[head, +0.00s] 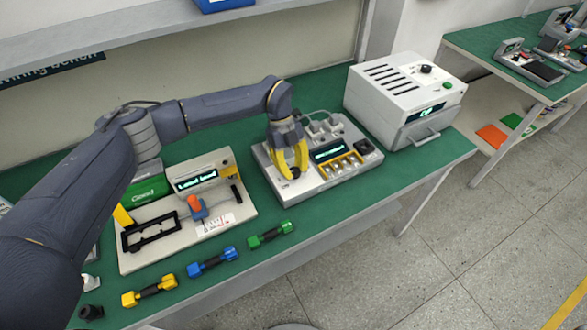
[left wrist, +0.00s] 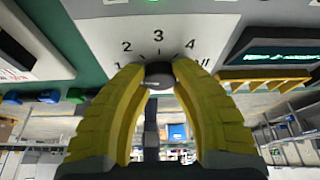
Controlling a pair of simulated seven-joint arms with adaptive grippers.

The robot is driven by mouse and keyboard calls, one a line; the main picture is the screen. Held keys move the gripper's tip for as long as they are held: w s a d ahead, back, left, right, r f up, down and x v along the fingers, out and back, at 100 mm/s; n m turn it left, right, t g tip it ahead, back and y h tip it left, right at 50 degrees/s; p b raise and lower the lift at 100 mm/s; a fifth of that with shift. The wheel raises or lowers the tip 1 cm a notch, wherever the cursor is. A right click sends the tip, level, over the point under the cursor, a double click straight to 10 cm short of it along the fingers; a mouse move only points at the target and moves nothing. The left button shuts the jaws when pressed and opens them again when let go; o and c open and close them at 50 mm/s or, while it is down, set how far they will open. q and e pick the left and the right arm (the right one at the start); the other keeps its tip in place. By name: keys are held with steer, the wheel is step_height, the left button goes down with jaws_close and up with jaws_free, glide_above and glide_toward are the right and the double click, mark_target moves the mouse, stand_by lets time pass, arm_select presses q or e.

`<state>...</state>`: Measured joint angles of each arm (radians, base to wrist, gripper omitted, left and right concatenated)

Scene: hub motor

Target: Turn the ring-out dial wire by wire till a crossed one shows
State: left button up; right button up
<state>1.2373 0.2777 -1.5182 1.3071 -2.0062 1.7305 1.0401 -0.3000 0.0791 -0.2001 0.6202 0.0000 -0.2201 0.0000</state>
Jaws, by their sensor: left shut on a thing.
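The ring-out tester (head: 318,181) is a light grey box with a small lit display (head: 328,152), whose text is too small to read. My left gripper (head: 291,174) has yellow fingers and reaches down onto the tester's left part. In the left wrist view its fingers (left wrist: 158,82) are shut on the dark round dial (left wrist: 158,69). The numbers 1, 2, 3 and 4 (left wrist: 158,35) and a partly hidden last mark curve around the dial. I cannot tell where its pointer stands. My right gripper is not in view.
A white oven-like box (head: 403,100) stands right of the tester. To the left is a pale fixture (head: 215,225) with a display and an orange-topped part. Yellow (head: 150,291), blue (head: 212,261) and green (head: 271,234) pieces lie along the front of the green bench.

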arm_select(q)
jaws_close()
steer(key=m+y, duration=0.1)
steer(key=m, duration=0.1)
steer(key=shift+w+m, duration=0.1)
steer(key=shift+m, duration=0.3)
steer(key=m+y, duration=0.1)
steer(key=m, duration=0.1)
steer(key=m+y, duration=0.1)
steer(key=m, duration=0.1)
steer(key=shift+d+f+m+g, duration=0.1)
steer(key=shift+m+g, duration=0.2)
steer(key=shift+m, duration=0.3)
steer(key=o, duration=1.1)
jaws_free()
steer(key=shift+o, duration=0.2)
